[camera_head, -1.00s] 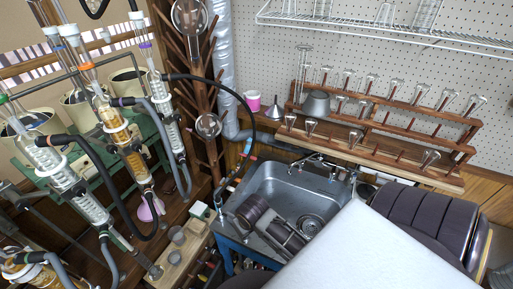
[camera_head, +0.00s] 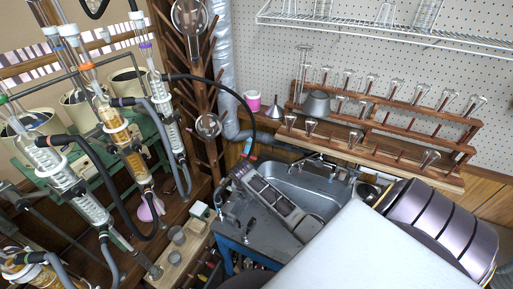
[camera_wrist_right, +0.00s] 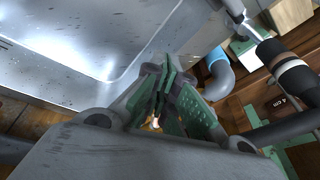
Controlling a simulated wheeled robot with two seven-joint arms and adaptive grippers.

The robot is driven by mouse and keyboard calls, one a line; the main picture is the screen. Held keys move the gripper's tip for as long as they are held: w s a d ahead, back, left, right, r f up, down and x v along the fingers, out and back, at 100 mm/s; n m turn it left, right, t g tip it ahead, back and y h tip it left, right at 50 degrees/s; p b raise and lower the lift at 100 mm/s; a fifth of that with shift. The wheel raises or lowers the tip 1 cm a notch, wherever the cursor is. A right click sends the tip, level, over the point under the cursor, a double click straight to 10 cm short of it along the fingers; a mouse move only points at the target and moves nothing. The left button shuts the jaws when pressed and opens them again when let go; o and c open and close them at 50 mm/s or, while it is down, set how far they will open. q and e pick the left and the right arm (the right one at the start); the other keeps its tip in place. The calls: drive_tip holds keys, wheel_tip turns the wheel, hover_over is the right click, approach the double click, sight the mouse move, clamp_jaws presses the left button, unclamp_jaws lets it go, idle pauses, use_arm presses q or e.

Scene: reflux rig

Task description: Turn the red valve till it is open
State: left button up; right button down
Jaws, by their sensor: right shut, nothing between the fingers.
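I cannot make out a red valve for certain. A small red-and-white piece (camera_head: 245,156) shows on the dark hose in the head view, just below a blue fitting, and may be part of it. My right gripper (camera_head: 239,173) is close to this hose, over the sink's left corner, and hides the hose's lower part. In the right wrist view, the fingers of the right gripper (camera_wrist_right: 163,78) are shut with nothing held. A metal fitting (camera_wrist_right: 240,18) and a dark hose with a brown-and-white band (camera_wrist_right: 298,78) lie to their right, apart from them. My left gripper is out of view.
The metal sink (camera_head: 325,201) lies right of my right gripper. Glass condensers with hoses (camera_head: 125,143) stand at the left. A wooden rack of glassware (camera_head: 400,140) is behind the sink. A low wooden block (camera_head: 178,262) stands on the left of the blue sink stand.

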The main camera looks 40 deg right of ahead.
drive_tip(key=w+d+r+m, duration=0.2)
drive_tip(key=w+d+m, duration=0.4)
drive_tip(key=w+d, duration=0.35)
wheel_tip(320, 180, up, 4)
drive_tip(key=m, duration=0.8)
hover_over(255, 158)
drive_tip(key=shift+d, duration=0.1)
drive_tip(key=shift+w+d+r+m, duration=0.25)
drive_tip(key=shift+d+r+m, duration=0.2)
drive_tip(key=shift+d, duration=0.2)
drive_tip(key=shift+f, duration=0.25)
